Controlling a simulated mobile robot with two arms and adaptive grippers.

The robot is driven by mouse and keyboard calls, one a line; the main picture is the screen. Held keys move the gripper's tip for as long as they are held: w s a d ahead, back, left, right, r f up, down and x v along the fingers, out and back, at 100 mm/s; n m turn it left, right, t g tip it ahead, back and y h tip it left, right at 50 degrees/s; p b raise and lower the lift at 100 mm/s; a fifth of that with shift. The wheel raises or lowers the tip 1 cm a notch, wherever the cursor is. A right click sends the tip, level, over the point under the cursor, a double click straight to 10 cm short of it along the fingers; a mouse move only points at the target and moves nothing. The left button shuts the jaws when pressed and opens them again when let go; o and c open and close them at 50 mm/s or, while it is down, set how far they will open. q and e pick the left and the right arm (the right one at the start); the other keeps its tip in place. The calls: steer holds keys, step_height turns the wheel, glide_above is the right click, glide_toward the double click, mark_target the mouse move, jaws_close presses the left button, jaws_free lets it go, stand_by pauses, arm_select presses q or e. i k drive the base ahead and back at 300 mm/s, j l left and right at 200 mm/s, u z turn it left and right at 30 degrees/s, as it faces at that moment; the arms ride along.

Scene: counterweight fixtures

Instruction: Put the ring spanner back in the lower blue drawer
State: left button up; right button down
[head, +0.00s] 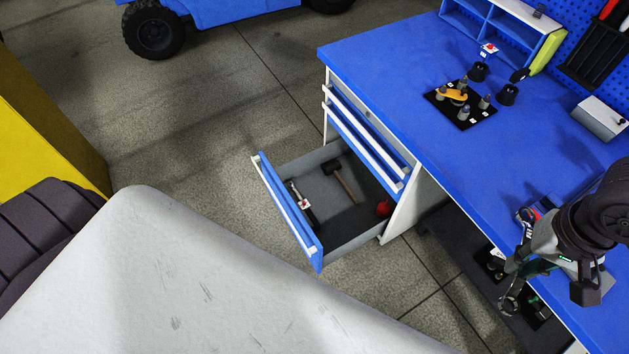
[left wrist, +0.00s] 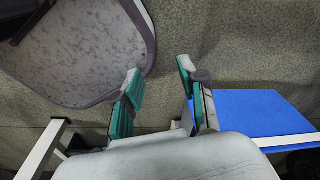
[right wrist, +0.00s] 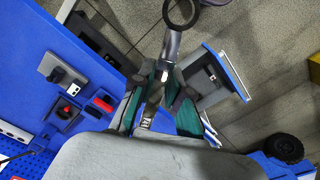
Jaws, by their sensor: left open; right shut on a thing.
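The ring spanner (head: 509,303) is in my right gripper (head: 520,268), its ring end sticking out below the fingers beside the bench's front edge. In the right wrist view, its dark ring (right wrist: 181,13) and shank (right wrist: 171,48) point away from the shut fingers (right wrist: 163,84). The lower blue drawer (head: 287,213) is pulled open, left of and apart from my right gripper; it also shows in the right wrist view (right wrist: 228,72). My left gripper (left wrist: 160,92) is open and empty above the floor, in the left wrist view only.
The drawer holds a mallet (head: 345,184), a red item (head: 384,208) and a dark item at its left side; bare floor shows between them. Closed drawers (head: 365,140) sit above. The blue bench top (head: 400,70) carries a black fixture plate (head: 463,112) and weights. A vehicle stands behind.

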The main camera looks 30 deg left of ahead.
mark_target(316, 191)
steer(key=j+u, duration=0.35)
steer(key=j, duration=1.2)
steer(key=i+j, duration=0.15)
steer(key=i, duration=0.25)
steer(key=i+j+u, duration=0.15)
steer(key=i, duration=0.3)
steer(key=i+j, duration=0.15)
steer(key=i, duration=0.25)
steer(key=j+u, duration=0.05)
